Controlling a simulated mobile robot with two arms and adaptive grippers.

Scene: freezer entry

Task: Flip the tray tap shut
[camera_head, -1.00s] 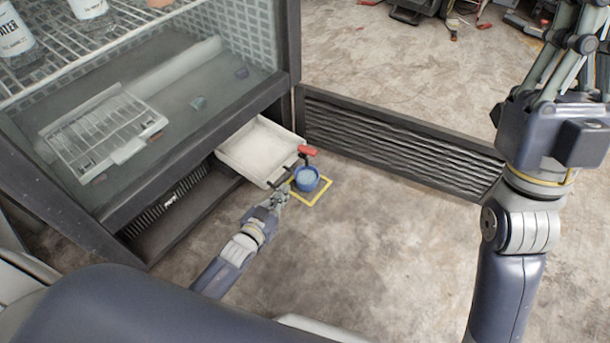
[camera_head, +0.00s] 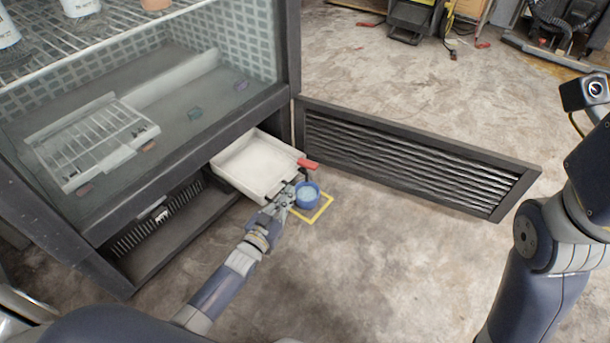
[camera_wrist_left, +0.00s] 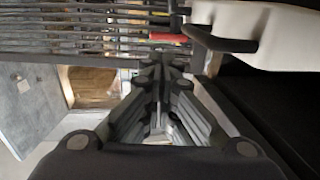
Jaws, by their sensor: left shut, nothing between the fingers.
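A white drip tray (camera_head: 255,168) sticks out from the opening under the freezer case. Its tap has a red lever (camera_head: 308,164), which points out to the right over a dark spout (camera_head: 300,176). A blue cup (camera_head: 307,194) holding pale liquid stands under the tap. My left gripper (camera_head: 290,190) is shut and empty, close beside the tray's front corner and the cup; I cannot tell if it touches them. In the left wrist view the shut fingers (camera_wrist_left: 158,68) point toward the red lever (camera_wrist_left: 170,38), with the white tray (camera_wrist_left: 270,35) at upper right. My right gripper is out of frame.
A yellow square (camera_head: 325,208) is marked on the floor around the cup. The glass freezer case (camera_head: 150,120) stands above the tray. The concrete floor in front is clear.

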